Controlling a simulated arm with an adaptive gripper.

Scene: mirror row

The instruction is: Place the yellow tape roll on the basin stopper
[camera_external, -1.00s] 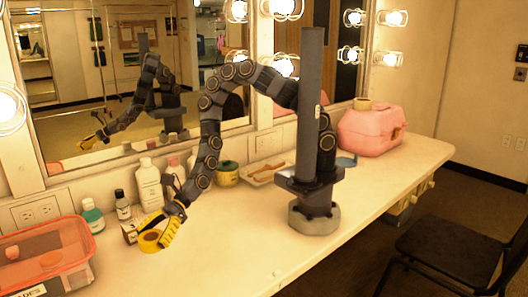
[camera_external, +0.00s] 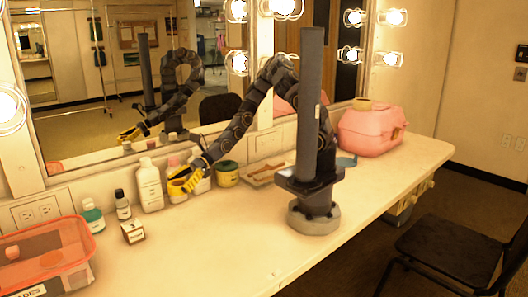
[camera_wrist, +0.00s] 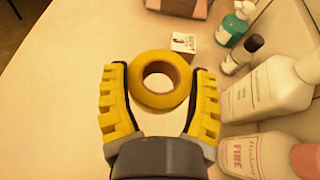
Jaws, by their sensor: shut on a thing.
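The yellow tape roll (camera_wrist: 160,103) sits between the yellow fingers of my gripper (camera_wrist: 160,115) in the wrist view, its open hole facing the camera. My gripper is shut on it. In the external view my gripper (camera_external: 189,184) holds the tape roll (camera_external: 178,172) above the counter, in front of the bottles; fingers partly cover it. I cannot surely pick out the basin stopper; a flat bluish piece (camera_external: 346,160) lies on the counter right of my base, partly hidden by my arm.
A pink case (camera_external: 370,132) stands right. The counter's front is clear.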

